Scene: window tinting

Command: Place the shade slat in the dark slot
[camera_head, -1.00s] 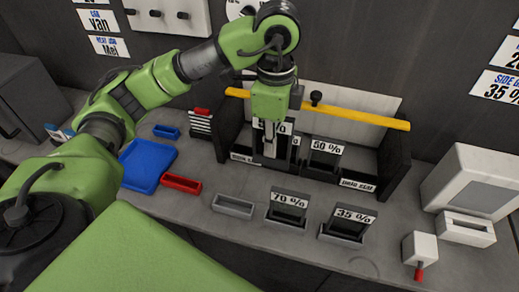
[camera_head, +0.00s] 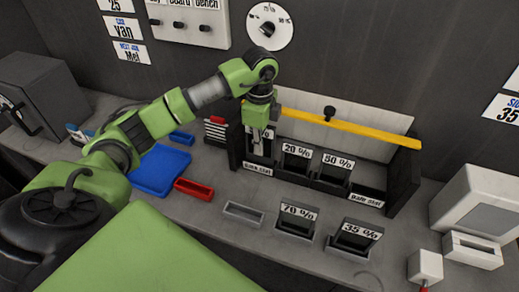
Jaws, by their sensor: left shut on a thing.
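My left gripper (camera_head: 258,134) is shut on a dark shade slat (camera_head: 262,149) at the left end of the rack. The fingers hide most of the slat's white label. The slat is upright above the left slot label (camera_head: 258,169), which is too small to read surely. I cannot tell whether its lower edge is inside the slot. To its right, the 20 % slat (camera_head: 297,160) and another percent slat (camera_head: 334,171) stand in the rack (camera_head: 403,182). The right end place has its own label (camera_head: 366,199) and no slat shows there. My right gripper is not in view.
In front of the rack stand the 70 % slat (camera_head: 295,223) and 35 % slat (camera_head: 357,237) in holders, beside an empty grey holder (camera_head: 243,214). A yellow bar (camera_head: 350,129) crosses above the rack. A blue tray (camera_head: 160,170) and red tray (camera_head: 194,189) lie left.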

